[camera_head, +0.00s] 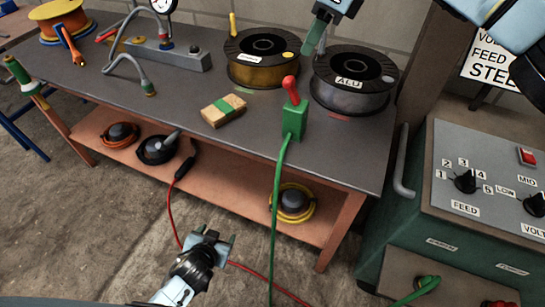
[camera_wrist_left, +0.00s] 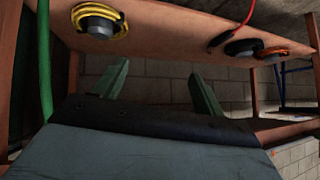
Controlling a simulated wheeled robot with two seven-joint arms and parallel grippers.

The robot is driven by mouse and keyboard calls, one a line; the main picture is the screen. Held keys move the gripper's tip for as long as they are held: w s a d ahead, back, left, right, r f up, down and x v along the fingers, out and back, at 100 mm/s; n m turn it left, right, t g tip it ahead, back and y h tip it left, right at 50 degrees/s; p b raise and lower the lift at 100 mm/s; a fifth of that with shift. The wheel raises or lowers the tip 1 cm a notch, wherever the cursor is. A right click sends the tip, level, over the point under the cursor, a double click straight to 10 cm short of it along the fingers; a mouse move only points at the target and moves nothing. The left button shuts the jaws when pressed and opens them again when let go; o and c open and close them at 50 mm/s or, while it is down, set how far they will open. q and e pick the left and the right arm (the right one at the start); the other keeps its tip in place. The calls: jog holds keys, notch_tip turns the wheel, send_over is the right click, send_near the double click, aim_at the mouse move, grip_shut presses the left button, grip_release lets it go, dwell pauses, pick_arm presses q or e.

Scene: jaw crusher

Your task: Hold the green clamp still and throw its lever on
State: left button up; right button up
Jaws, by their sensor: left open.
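The green clamp (camera_head: 293,120) stands near the front edge of the grey bench. Its red lever (camera_head: 290,89) points up, tilted slightly left, and a green cable (camera_head: 276,200) hangs from the clamp to the floor. My left gripper (camera_head: 217,240) is open and empty, low in front of the bench, left of the cable and well below the clamp. Its two green fingers stand apart in the left wrist view (camera_wrist_left: 160,85). My right gripper (camera_head: 316,36) is at the top edge, beyond and above the clamp, apart from it. Only one green finger shows clearly, so its opening is unclear.
A gold spool (camera_head: 262,75) and a grey ALU spool (camera_head: 350,98) stand behind the clamp. A small wooden-looking block (camera_head: 223,110) lies left of it. Coiled cables sit on the lower shelf (camera_head: 225,180). A control cabinet (camera_head: 455,205) stands at right.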

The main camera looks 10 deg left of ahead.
pick_arm(q)
jog(key=w+d+r+t+h, duration=0.2)
jog(key=w+d+r+t, duration=0.35)
jog(key=r, duration=0.75)
jog(key=t+h, duration=0.2)
jog(key=h, duration=0.2)
send_near(291, 126)
jog(key=shift+m, duration=0.4)
jog(key=x, duration=1.2)
jog(key=shift+w, duration=0.15)
